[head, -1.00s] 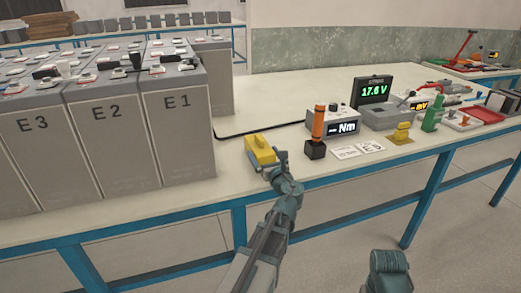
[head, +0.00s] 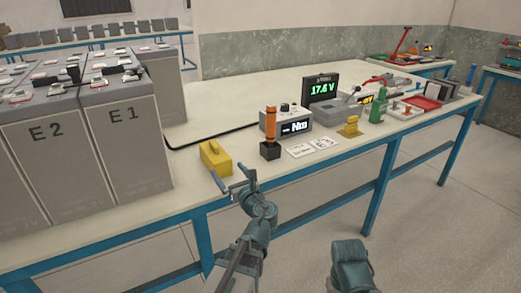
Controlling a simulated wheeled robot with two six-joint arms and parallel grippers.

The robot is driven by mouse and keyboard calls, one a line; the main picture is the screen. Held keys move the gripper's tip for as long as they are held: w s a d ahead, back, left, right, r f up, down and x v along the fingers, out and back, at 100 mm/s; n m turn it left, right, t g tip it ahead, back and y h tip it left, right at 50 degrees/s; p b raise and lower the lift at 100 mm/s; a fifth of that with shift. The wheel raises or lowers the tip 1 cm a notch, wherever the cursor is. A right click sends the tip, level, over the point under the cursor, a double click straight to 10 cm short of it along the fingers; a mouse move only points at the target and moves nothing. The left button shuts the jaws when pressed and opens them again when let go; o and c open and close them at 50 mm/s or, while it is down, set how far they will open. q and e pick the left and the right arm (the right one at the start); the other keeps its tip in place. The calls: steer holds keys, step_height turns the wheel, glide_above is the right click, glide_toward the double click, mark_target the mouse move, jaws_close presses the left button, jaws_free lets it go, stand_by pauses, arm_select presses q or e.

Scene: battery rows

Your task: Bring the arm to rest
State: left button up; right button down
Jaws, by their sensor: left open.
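My left gripper (head: 229,182) is open and empty at the front edge of the table, with its two fingers apart. It is just in front of the yellow box-shaped tool with a handle (head: 214,158), which stands on the table; I cannot tell whether they touch. My left arm reaches up to it from the bottom of the head view. A part of my other arm (head: 351,266) shows at the bottom right, in front of the table; its gripper is not in view.
Grey battery cells E1 (head: 130,140) and E2 (head: 45,155) stand at the left. An orange-handled tool in a black block (head: 270,135), the Nm meter (head: 286,121), the 17.6 V display (head: 322,90) and a green bottle (head: 377,115) stand on the white table (head: 215,98). Floor in front is clear.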

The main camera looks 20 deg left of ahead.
arm_select(q)
steer(key=s+d+r+n+g+h+p, duration=0.1)
steer(key=s+d+n+g+h+p, duration=0.5)
steer(key=d, duration=0.8)
steer(key=s+d+r+n+g+h+p, duration=0.1)
steer(key=s+d+n+g+h+p, duration=0.4)
steer(key=s+d+n+p, duration=0.8)
steer(key=d+n+h+p, duration=0.1)
steer(key=n+p, duration=0.2)
steer(key=p, duration=0.2)
steer(key=shift+s+r+g+h, duration=0.3)
steer(key=shift+g, duration=0.1)
